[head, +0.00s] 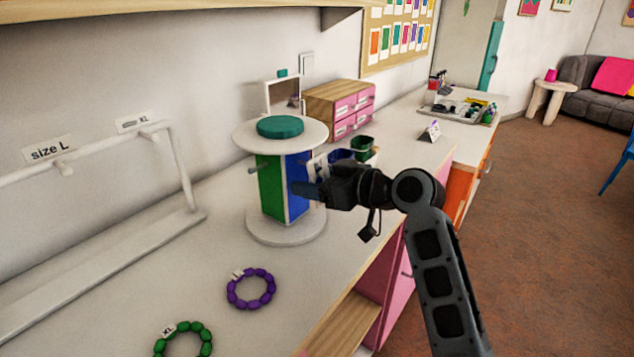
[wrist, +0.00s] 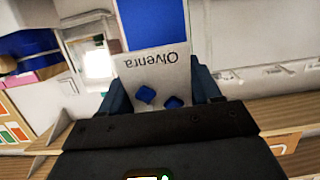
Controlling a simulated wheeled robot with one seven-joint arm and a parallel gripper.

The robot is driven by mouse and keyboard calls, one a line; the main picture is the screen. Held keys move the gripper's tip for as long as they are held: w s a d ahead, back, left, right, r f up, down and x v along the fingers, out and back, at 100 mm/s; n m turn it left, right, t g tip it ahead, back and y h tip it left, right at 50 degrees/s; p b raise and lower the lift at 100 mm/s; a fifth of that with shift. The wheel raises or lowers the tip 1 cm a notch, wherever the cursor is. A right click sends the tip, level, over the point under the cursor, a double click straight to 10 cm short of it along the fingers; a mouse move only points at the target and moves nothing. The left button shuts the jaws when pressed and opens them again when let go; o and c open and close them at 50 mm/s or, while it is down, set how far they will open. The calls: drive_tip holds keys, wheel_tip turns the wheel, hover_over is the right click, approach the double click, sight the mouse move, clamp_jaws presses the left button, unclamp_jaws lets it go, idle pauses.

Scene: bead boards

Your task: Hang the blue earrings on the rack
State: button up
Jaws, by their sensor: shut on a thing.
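The rack is a round stand (head: 262,227) with a white top and base, and green and blue side panels; small pegs stick out from its sides. My gripper (head: 305,189) is at the stand's right side, in front of the blue panel (head: 297,172). Whether the card touches a peg is unclear.
A white rail (head: 100,150) labelled L and XL stands left. A purple bracelet (head: 250,289) and a green bracelet (head: 208,335) lie in front. A teal disc (head: 280,127) lies on the stand's top. Pink drawers (head: 352,105) and a dark green cup (head: 362,147) are behind.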

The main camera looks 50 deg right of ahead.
drive_tip(key=shift+w, duration=0.5)
drive_tip(key=shift+w+a+r, duration=0.15)
drive_tip(key=shift+w, duration=0.1)
drive_tip(key=shift+a+f+b, duration=0.1)
drive_tip(key=shift+f+b, duration=0.2)
